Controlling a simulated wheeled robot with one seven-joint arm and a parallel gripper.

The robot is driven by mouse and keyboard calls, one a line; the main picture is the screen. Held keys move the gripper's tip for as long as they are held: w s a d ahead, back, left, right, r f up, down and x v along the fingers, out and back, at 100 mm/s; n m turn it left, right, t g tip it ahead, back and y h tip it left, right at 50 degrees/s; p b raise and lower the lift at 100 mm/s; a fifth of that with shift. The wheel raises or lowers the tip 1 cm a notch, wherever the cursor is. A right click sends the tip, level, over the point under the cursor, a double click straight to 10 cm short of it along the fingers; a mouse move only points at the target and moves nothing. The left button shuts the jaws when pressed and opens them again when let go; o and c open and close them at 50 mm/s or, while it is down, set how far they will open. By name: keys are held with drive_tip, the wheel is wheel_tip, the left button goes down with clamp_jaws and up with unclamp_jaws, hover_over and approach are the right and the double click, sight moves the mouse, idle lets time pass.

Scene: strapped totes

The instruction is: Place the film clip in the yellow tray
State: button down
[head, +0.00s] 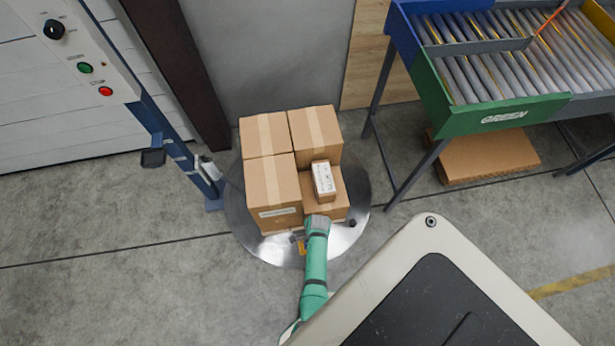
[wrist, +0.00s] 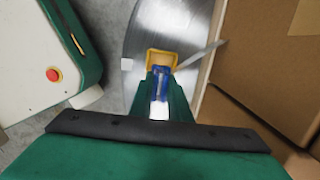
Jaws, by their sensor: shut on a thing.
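The yellow tray (wrist: 163,54) is small and shows at the top middle of the wrist view, over the round metal plate. A bit of yellow also shows in the head view (head: 303,248), just left of my arm. My gripper (wrist: 162,84) is shut on a small blue piece, which looks like the film clip (wrist: 160,80). The clip is right at the tray's near side; I cannot tell whether it touches the tray or is above it. My fingers partly hide the clip. In the head view my fingertips and the clip cannot be made out.
Several cardboard boxes (head: 272,185) stand on the round metal plate (head: 345,236), close to my gripper. A small white-topped box (head: 323,180) lies on one. A thin grey strip (wrist: 203,54) runs beside the tray. A blue post (head: 180,150) stands left, a green roller rack (head: 480,115) right.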

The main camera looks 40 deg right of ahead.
drive_tip(key=shift+w+a+f, duration=0.25)
drive_tip(key=shift+a+f, duration=0.05)
drive_tip(key=shift+f, duration=1.6)
drive_tip(key=shift+f, duration=0.1)
drive_tip(key=c, duration=1.7)
unclamp_jaws()
drive_tip(key=shift+o, duration=0.2)
drive_tip(key=r, duration=0.4)
drive_tip(key=d+r, duration=0.1)
drive_tip(key=r, duration=0.7)
drive_tip(key=shift+s+d, duration=0.15)
drive_tip(key=shift+s, duration=0.25)
